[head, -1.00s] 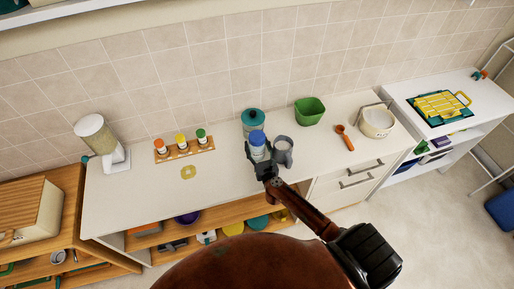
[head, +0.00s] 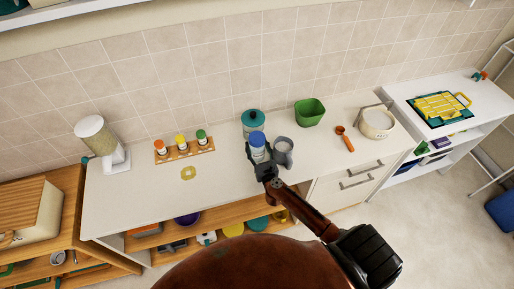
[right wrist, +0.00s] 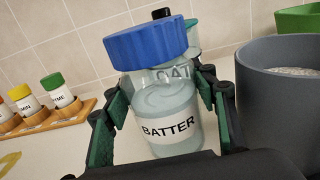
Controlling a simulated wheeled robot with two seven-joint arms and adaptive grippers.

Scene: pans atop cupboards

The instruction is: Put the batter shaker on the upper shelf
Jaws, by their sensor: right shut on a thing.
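The batter shaker (head: 257,141) is a clear jar with a blue lid and pale contents. In the right wrist view its label reads BATTER (right wrist: 168,127). My right gripper (head: 259,160) is shut on it, with a finger on each side of the jar in the right wrist view (right wrist: 165,105). The jar is near the counter, a little tilted in the wrist view; I cannot tell whether its base touches. A white shelf edge (head: 120,17) runs along the wall at the top left, possibly the upper shelf. My left gripper is not in view.
A grey mug (head: 283,148) stands close right of the shaker, and a teal-lidded canister (head: 253,121) close behind. A green bowl (head: 309,112), spice rack (head: 185,150) and dispenser (head: 101,142) stand on the counter. The counter's left front (head: 150,205) is clear.

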